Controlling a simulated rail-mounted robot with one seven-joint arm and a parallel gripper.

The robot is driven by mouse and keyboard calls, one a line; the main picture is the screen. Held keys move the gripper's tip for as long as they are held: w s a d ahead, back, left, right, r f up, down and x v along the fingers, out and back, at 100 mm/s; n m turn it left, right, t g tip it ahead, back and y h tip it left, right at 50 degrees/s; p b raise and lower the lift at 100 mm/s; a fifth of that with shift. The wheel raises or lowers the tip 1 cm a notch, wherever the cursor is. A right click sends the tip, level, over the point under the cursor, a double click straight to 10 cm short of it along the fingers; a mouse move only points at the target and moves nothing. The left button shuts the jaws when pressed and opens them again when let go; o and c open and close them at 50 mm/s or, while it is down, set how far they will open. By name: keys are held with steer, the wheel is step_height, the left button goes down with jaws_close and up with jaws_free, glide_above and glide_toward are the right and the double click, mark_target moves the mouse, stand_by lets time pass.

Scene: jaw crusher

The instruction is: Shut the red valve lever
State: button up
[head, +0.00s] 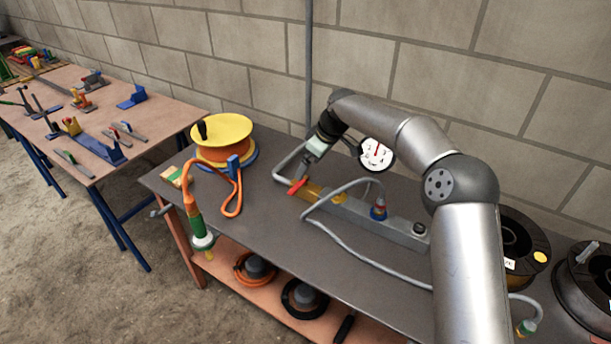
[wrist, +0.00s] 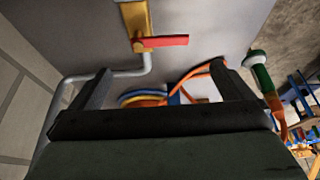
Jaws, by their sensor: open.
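The red valve lever (head: 298,187) sits at the left end of a grey manifold bar (head: 385,224), on a brass valve body (head: 312,192). In the wrist view the red lever (wrist: 165,41) points right from the brass body (wrist: 138,18), beyond my fingertips. My gripper (head: 308,158) is above and behind the lever in the head view, and its fingers are hard to make out there. In the wrist view my gripper (wrist: 165,82) is open, with its two dark fingers wide apart and no lever between them. A grey pipe (wrist: 130,72) bends below the lever.
A round pressure gauge (head: 376,153) stands behind the bar. A yellow-and-orange cable reel (head: 222,138) is on the left, with an orange cable and green connector (head: 195,222) hanging over the front edge. A grey hose crosses the tabletop. Black reels (head: 515,245) stand at right.

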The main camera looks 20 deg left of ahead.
steer(key=v, duration=0.8)
steer(key=s+d+m+h, duration=0.2)
steer(key=s+d+m, duration=0.2)
steer(key=s+d, duration=0.65)
steer(key=s+d+m+h, duration=0.35)
steer(key=s+d, duration=0.45)
steer(key=d, duration=0.6)
steer(key=s+d+f+m, duration=0.2)
steer(key=s+d+m, duration=0.2)
steer(key=s, duration=0.5)
steer(key=s+d+f+m+y, duration=0.1)
steer(key=s+d+f+m, duration=0.2)
steer(key=s+d, duration=0.5)
steer(key=shift+s+d+m, duration=0.25)
steer(key=shift+s+m, duration=0.4)
steer(key=shift+s, duration=0.15)
